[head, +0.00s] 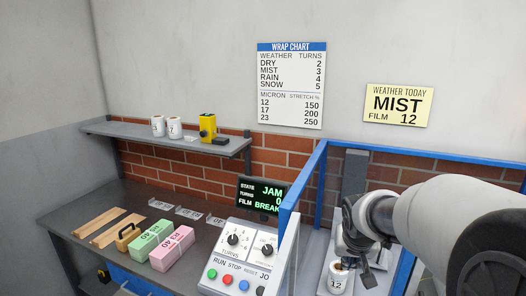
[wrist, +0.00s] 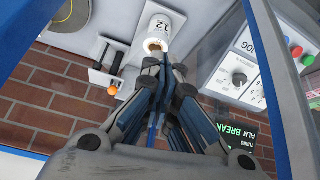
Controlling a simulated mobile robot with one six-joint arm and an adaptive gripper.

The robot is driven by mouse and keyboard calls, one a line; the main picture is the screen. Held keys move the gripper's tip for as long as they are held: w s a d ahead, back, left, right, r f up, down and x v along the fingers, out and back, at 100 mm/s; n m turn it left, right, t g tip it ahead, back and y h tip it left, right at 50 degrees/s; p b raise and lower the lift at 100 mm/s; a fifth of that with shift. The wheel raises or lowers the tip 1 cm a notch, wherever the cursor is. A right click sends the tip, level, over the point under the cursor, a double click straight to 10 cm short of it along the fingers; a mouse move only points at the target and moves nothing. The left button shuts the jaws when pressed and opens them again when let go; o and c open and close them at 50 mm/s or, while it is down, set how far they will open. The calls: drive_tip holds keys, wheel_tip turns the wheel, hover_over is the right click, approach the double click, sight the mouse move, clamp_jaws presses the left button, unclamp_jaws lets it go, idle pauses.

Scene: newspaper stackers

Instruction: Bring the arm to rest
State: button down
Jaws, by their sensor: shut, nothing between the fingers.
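My arm reaches in from the right in the head view, over the blue-framed machine bay. My gripper (head: 366,272) points down inside the bay, beside a white film roll marked 12 (head: 337,281). In the wrist view my gripper (wrist: 166,68) has its fingers together with nothing held. The white film roll (wrist: 157,33) stands just beyond the fingertips there; whether they touch it I cannot tell. Part of the bay is hidden behind my arm in the head view.
The blue frame (head: 306,190) stands close around my arm. Left of it are a control panel (head: 238,262) and a display (head: 262,194) reading JAM, 0, BREAK. A green bundle (head: 150,239) and a pink bundle (head: 172,249) lie on the bench. A shelf (head: 165,140) holds white rolls and a yellow device.

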drive_tip(key=s+a+r, duration=0.1)
drive_tip(key=s+a, duration=0.1)
drive_tip(key=s, duration=0.8)
drive_tip(key=s+a+r+n+y, duration=0.1)
drive_tip(key=s+a, duration=0.2)
drive_tip(key=s, duration=0.7)
drive_tip(key=s+a+r+n+g, duration=0.1)
drive_tip(key=s+a, duration=0.1)
drive_tip(key=s, duration=0.8)
drive_tip(key=shift+a+r+y, duration=0.25)
drive_tip(key=shift+r+y, duration=0.05)
drive_tip(key=shift+r, duration=0.1)
drive_tip(key=shift+s+d, duration=0.1)
